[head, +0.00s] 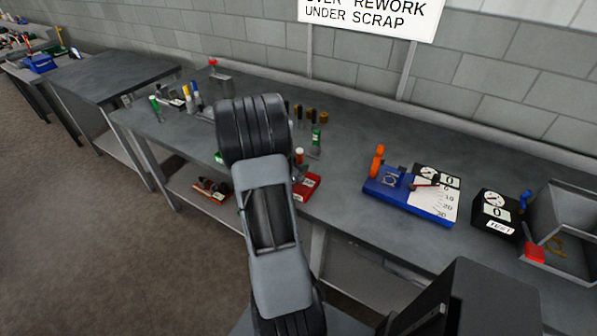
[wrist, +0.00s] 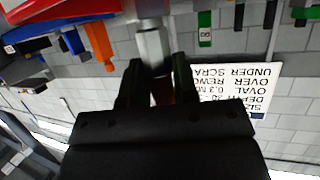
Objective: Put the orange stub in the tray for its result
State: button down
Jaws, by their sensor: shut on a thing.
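My own arm hides the gripper in the head view. A grey open tray (head: 570,215) with a red tab stands at the bench's far right, with a brownish thing inside.
A blue gauge (head: 410,192) with an orange lever (head: 378,160) stands on the bench (head: 350,140). A black dial box (head: 495,212) is right of it. A red block (head: 307,187) sits at the front edge. A green piece (head: 316,138) and several small parts stand behind my arm.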

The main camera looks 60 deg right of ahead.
jog(key=shift+w+f, duration=0.1)
jog(key=shift+f, duration=0.9)
jog(key=shift+f, duration=0.15)
jog(key=c, duration=0.9)
grip_release()
